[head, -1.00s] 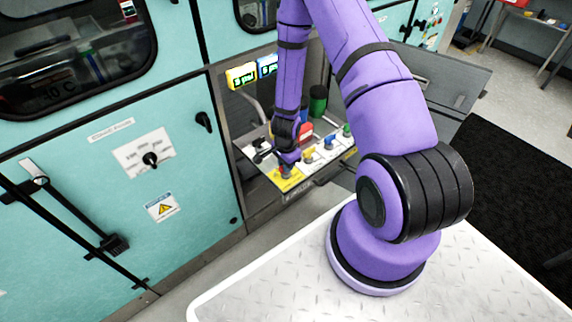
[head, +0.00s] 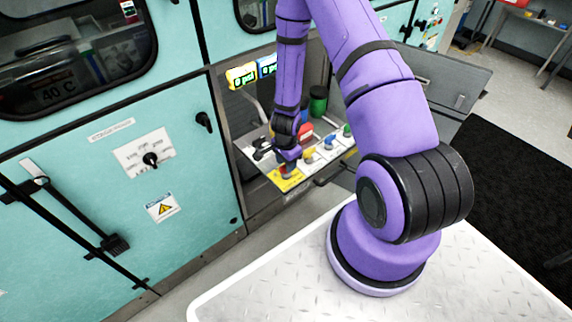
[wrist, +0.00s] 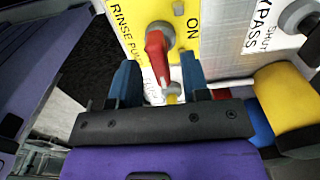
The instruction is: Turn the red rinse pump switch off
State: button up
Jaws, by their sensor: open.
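The red rinse pump switch (wrist: 157,58) is a red lever on a grey round base, set on a yellow plate (wrist: 140,14) printed "RINSE PUMP" and "ON". In the wrist view the lever points down the picture, leaning slightly right, with "ON" to its right. My gripper (wrist: 160,78) is open, its two blue fingers on either side of the lever's lower end. I cannot tell whether either finger touches it. In the head view the switch (head: 287,170) shows just below my gripper (head: 289,155), on the front left of the panel.
Other coloured knobs (head: 308,152) stand to the right on the same panel. A yellow part (wrist: 287,95) and a blue part lie right of my gripper in the wrist view. A green cylinder (head: 318,101) stands behind. The teal cabinet (head: 80,200) is at left.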

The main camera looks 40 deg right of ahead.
notch_tip(320, 180, up, 9)
jog(key=shift+r, duration=0.2)
dwell(0.3)
dwell(0.4)
jog(key=a+r+n+t+y, duration=0.15)
jog(key=a+r+n, duration=0.25)
jog(key=r, duration=1)
jog(key=a+r+n+t+y, duration=0.1)
jog(key=a+r+n+t, duration=0.3)
jog(key=r, duration=1)
jog(key=s+r+n+h, duration=0.2)
jog(key=s+r+n, duration=0.7)
jog(key=s+r, duration=0.7)
jog(key=s, duration=0.4)
jog(key=shift+s+d+r, duration=0.15)
jog(key=shift+s+r, duration=0.15)
